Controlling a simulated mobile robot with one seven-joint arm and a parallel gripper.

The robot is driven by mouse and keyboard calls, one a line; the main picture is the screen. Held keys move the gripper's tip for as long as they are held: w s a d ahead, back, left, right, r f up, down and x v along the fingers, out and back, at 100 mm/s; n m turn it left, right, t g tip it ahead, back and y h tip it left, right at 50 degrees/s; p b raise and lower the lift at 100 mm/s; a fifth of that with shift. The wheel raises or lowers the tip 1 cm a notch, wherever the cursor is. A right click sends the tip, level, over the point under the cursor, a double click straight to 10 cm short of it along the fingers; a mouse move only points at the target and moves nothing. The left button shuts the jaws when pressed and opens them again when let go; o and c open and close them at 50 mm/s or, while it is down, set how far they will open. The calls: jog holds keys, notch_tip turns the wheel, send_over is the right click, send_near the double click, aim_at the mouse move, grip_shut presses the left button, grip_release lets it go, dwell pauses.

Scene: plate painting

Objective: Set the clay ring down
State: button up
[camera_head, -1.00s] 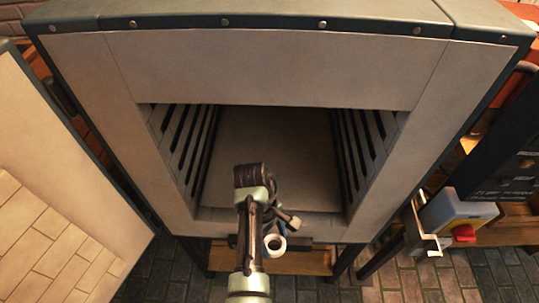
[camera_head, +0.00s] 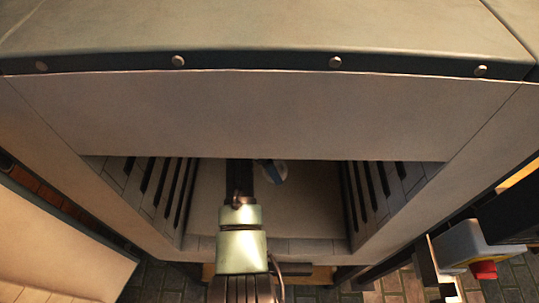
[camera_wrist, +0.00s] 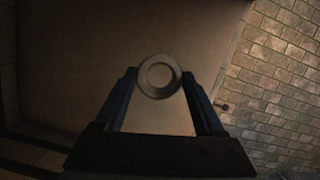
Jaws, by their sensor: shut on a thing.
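The clay ring (camera_wrist: 160,93) is a pale, round, flat ring with a hole. In the wrist view it sits between the two dark fingertips of my gripper (camera_wrist: 159,75), which is shut on it. Behind the ring is a plain brownish surface; I cannot tell how far it is from the ring. In the head view my arm reaches into the kiln opening, and its end is mostly hidden by the arm and the front lintel. A small white and blue part shows beside it there, too unclear to name.
The kiln (camera_head: 270,110) has a low front lintel above the arm and slotted side walls (camera_head: 165,195). Its pale floor (camera_head: 310,205) looks bare where visible. A brick surface (camera_wrist: 275,90) lies right in the wrist view. A box with a red knob (camera_head: 484,269) stands at right.

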aim_at(264, 171)
jog(key=f, duration=0.4)
jog(key=shift+s+f, duration=0.25)
jog(key=shift+f, duration=0.1)
jog(key=shift+f+b, duration=0.55)
jog(key=shift+f, duration=1.8)
jog(key=shift+f, duration=0.1)
jog(key=o, duration=1.3)
jog(key=p+v, duration=0.1)
jog(key=v, duration=1.1)
jog(key=shift+p, duration=0.3)
